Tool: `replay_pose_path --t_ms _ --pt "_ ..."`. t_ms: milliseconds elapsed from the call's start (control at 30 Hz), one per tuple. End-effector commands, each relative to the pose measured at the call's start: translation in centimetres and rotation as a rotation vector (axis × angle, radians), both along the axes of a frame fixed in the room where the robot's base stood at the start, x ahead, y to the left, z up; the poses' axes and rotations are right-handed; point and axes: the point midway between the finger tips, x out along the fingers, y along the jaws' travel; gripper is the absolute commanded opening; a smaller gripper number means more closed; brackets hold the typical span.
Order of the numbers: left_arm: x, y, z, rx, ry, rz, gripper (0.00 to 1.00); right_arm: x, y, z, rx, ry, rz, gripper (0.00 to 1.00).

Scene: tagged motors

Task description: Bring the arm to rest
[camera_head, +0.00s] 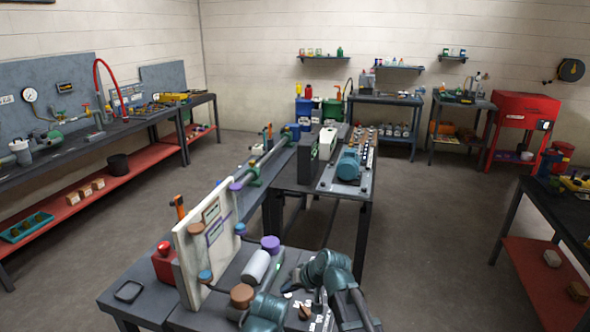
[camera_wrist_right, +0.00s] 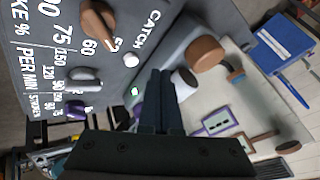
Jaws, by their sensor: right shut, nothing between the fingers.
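My right gripper (camera_wrist_right: 161,85) shows in the right wrist view with its two dark fingers together and nothing between them. Its fingertips point toward a grey panel (camera_wrist_right: 95,20) with white lettering; I cannot tell whether they touch it. My left gripper is not in view.
A white upright board (camera_head: 195,262) with knobs and a tag stands on the near bench (camera_head: 125,290), left of my arm. A grey cylinder (camera_head: 256,266) and a purple-topped knob (camera_head: 270,243) are close by. A motor bench (camera_head: 330,183) stands beyond. Open floor (camera_head: 430,230) lies to the right.

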Motion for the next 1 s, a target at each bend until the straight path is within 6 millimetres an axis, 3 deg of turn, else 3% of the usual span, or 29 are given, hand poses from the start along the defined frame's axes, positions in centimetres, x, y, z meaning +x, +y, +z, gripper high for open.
replay_pose_path --t_ms 33,200,300,400,567,1000 --pt "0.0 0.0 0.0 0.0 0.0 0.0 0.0 -3.4 0.3 -1.0 -0.064 0.044 0.043 0.0" --pt "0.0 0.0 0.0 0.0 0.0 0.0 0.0 -13.0 -1.4 -3.9 -0.337 0.22 0.153 0.0" --pt "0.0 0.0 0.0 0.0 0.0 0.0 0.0 -17.2 -3.2 -4.6 -0.481 0.302 0.181 0.0" --pt "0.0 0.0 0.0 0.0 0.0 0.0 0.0 -20.0 -4.8 -4.7 -0.587 0.358 0.19 0.0" --pt "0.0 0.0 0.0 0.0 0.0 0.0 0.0 -21.7 -6.0 -4.5 -0.664 0.396 0.19 0.0" --pt "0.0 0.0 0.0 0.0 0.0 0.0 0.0 -21.6 -6.0 -4.5 -0.667 0.398 0.188 0.0"
